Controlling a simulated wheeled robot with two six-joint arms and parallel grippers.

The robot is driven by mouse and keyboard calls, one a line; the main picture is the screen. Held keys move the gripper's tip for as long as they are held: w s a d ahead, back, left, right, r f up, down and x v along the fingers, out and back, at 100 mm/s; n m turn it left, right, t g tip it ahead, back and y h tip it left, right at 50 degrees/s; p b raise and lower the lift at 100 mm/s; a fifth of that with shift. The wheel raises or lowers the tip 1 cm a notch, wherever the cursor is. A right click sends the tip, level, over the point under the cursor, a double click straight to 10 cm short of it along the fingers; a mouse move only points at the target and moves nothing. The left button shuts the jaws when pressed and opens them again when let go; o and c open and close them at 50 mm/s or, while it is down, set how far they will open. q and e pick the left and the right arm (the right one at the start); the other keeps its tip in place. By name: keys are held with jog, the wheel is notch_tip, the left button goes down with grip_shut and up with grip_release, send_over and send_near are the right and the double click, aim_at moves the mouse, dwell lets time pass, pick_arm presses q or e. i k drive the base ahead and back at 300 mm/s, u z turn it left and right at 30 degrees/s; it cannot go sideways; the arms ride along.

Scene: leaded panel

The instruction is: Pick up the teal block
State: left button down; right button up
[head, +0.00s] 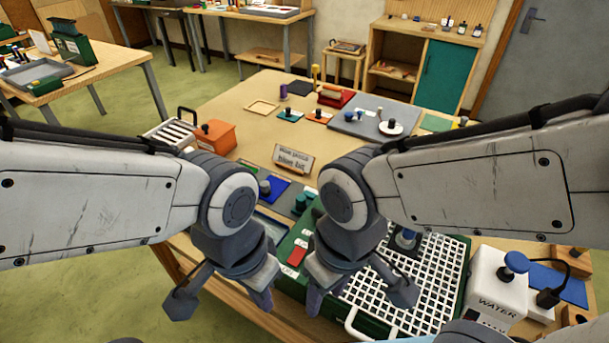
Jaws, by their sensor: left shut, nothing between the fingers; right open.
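A small dark teal piece (301,204) sits on a grey pad near the table's middle, between my two wrists; it is partly hidden and I cannot tell whether it is the teal block. Farther back lies a flat teal square (290,115) with a dark blue knob on it. My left gripper (263,301) points down, shut and empty, near the front edge left of the green machine. My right gripper (324,298) points down, open and empty, over the left part of the green machine. Both are nearer to me than the teal pieces.
A green machine (458,298) with a white grid top fills the front right, with a white water box (497,289) beside it. An orange bin (216,137), a metal rack (172,132) and a small sign (294,159) stand farther back. Bare tabletop (235,100) shows at the back left.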

aim_at(303, 200)
jog(key=z, duration=0.65)
jog(key=k, duration=0.6)
jog(key=u, duration=1.6)
jog(key=i, duration=1.25)
jog(key=z, duration=1.6)
